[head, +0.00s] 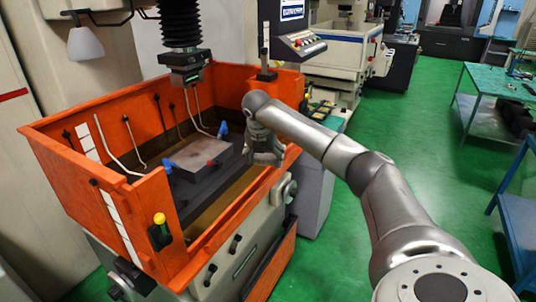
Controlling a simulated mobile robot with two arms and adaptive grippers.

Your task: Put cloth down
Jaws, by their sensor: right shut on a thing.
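My right gripper (265,155) points down at the right end of the orange-walled machine tank (60,192), just inside or over its right wall. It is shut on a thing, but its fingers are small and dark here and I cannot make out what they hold. I cannot pick out a cloth anywhere in view. A grey block or plate (200,153) sits on the dark table inside the tank, to the left of the gripper. My left gripper is not in view.
The black bellows and machine head (185,65) hang over the tank's back part. Hoses and blue and red knobs stand around the block. A control panel (300,45) is behind. Green-topped workbenches (495,85) stand at right. The green floor (430,120) between is clear.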

